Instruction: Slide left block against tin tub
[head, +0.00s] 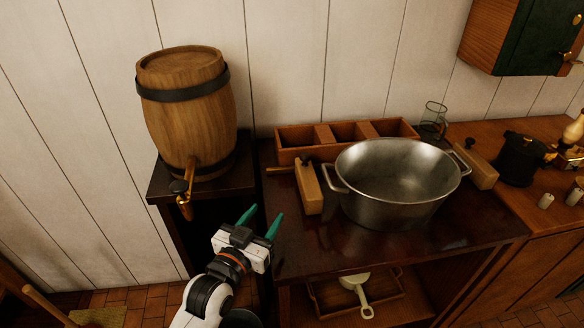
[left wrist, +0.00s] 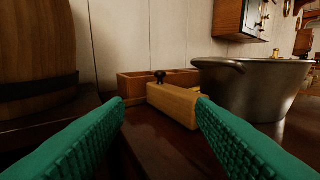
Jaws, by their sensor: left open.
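The left block (head: 311,190) is a pale wooden piece with a dark knob, lying on the dark table to the left of the tin tub (head: 393,208). In the head view it is close beside the tub's left handle; I cannot tell whether they touch. My left gripper (head: 261,222) is open and empty at the table's left front edge, short of the block. In the left wrist view the block (left wrist: 174,104) shows beyond the green fingers, its right end partly behind the right finger. The tub (left wrist: 250,88) stands to its right. My right gripper is not in view.
A wooden compartment box (head: 298,155) stands behind the block and tub. A second block (head: 476,168) is at the tub's right. A barrel with a spigot (head: 188,110) stands on a stand at the left. The table front (head: 310,250) is clear.

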